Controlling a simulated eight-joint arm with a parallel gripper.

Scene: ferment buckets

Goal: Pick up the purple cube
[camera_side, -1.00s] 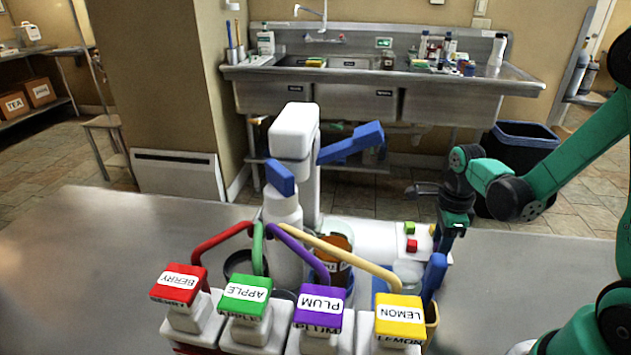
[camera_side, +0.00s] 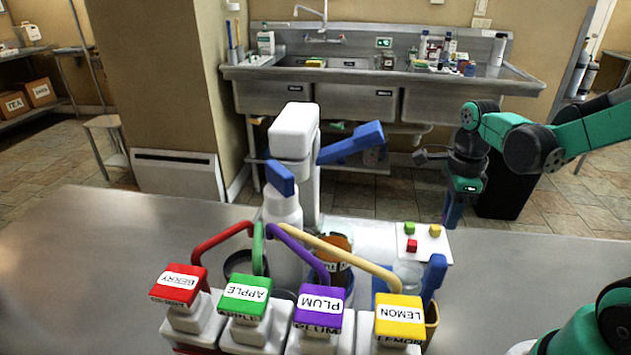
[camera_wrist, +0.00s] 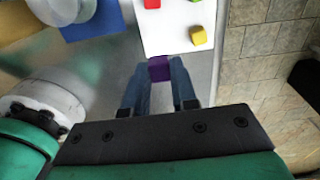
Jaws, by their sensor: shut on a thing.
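The purple cube (camera_wrist: 159,68) sits between the tips of my gripper's blue fingers in the wrist view. My gripper (camera_wrist: 158,78) is shut on it. In the side view, my gripper (camera_side: 451,218) points downward beyond the right end of the white board, and the cube cannot be made out clearly there.
The white board (camera_side: 430,255) holds a red cube (camera_side: 412,246), a green cube (camera_side: 409,229) and a yellow cube (camera_side: 435,230). Several coloured pump bottles, including the purple PLUM pump (camera_side: 319,307), stand in front. Bare steel table (camera_side: 530,275) lies to the right.

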